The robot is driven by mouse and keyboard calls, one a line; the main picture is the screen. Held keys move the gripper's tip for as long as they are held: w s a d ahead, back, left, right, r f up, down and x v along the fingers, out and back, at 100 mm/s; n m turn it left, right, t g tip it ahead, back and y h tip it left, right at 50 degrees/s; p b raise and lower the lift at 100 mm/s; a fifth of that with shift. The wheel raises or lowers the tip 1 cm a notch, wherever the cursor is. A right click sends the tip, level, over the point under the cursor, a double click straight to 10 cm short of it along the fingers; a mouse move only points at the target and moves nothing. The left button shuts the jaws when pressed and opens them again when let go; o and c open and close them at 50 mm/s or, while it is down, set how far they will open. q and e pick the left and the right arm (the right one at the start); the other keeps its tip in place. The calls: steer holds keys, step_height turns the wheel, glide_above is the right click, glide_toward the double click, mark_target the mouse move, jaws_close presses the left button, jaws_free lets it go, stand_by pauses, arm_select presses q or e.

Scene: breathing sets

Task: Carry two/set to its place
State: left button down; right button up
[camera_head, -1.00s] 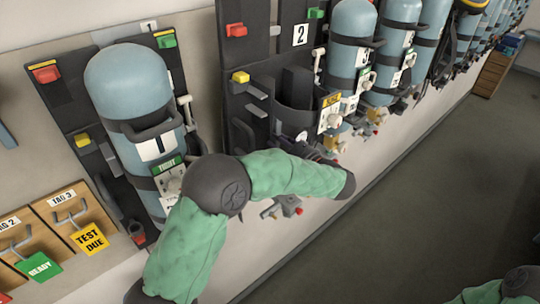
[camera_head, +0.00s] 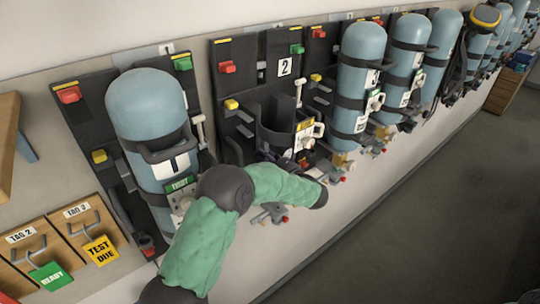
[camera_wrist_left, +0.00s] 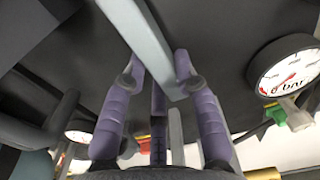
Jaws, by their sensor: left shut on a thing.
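Set two, a black backplate with a curved cylinder band (camera_head: 275,140) and no cylinder in it, is at the wall board marked 2 (camera_head: 285,67). A yellow tag (camera_head: 304,125) and a pale round fitting hang at its right side. I cannot tell whether it is fully seated against the board. My left gripper (camera_head: 270,156) is low in front of it, partly hidden by my forearm. In the left wrist view its purple fingers (camera_wrist_left: 157,78) are shut on a grey bar (camera_wrist_left: 146,45) in front of a dark plate. My right gripper is out of view.
Set one with its blue cylinder (camera_head: 148,110) hangs just left. More blue cylinders (camera_head: 361,75) line the wall to the right. A gauge (camera_wrist_left: 283,67) is close right of the fingers. The floor (camera_head: 430,220) is clear.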

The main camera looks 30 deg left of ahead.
arm_select(q)
steer(key=shift+x, duration=0.9)
steer(key=shift+d+f, duration=0.1)
steer(key=shift+f, duration=0.15)
steer(key=c, duration=1.3)
jaws_free()
steer(key=shift+f, duration=0.3)
steer(key=o, duration=0.3)
steer(key=shift+s, duration=0.1)
steer(key=shift+o, duration=0.2)
steer(key=shift+f, duration=0.25)
steer(key=b+v, duration=0.3)
steer(key=v, duration=0.7)
steer(key=shift+s+d, duration=0.2)
steer(key=shift+s, duration=0.3)
